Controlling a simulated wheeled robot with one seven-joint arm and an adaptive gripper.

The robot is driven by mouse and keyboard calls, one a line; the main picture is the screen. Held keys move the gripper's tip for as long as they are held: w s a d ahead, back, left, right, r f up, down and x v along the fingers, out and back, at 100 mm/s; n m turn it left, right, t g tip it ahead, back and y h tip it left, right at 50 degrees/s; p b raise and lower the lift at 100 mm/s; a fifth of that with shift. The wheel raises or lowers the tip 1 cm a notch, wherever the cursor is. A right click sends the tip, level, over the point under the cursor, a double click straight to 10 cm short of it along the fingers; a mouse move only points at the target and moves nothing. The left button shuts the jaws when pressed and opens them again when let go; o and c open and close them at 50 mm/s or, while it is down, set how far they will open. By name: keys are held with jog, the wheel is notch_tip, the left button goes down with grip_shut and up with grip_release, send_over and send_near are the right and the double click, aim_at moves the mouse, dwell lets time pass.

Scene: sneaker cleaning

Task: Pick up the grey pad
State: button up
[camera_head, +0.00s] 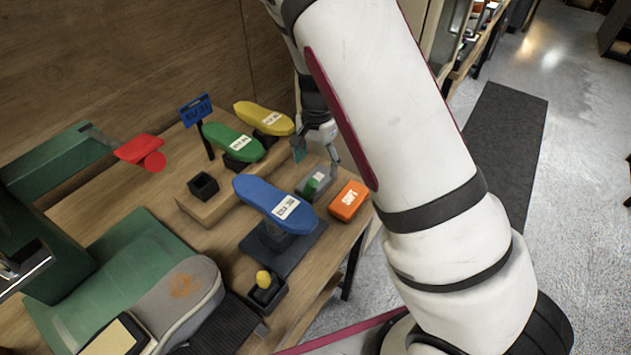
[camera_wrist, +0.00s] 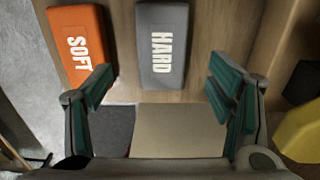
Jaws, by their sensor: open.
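The grey pad, marked HARD, lies on the wooden surface in the wrist view (camera_wrist: 162,65), upper middle, beyond my fingertips. It also shows in the head view (camera_head: 325,185), partly covered by my gripper. My gripper (camera_head: 316,160) is above and close to it in the head view. In the wrist view my gripper (camera_wrist: 162,90) has its two teal-padded fingers spread wide with nothing held between them. The pad lies roughly centred between the fingers, apart from them as far as I can see.
An orange block (camera_head: 349,201) marked SOFT lies beside the grey pad. A blue sole form (camera_head: 265,198) stands close by on the left, with green (camera_head: 232,141) and yellow (camera_head: 264,118) ones behind. A sneaker (camera_head: 195,290) rests at the front left.

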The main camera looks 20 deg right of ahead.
aim_at(320, 172)
jog(key=shift+w+f+p, duration=0.1)
jog(key=shift+f+p, duration=0.25)
jog(key=shift+f, duration=2.9)
jog(key=shift+c, duration=0.2)
jog(key=c, duration=1.3)
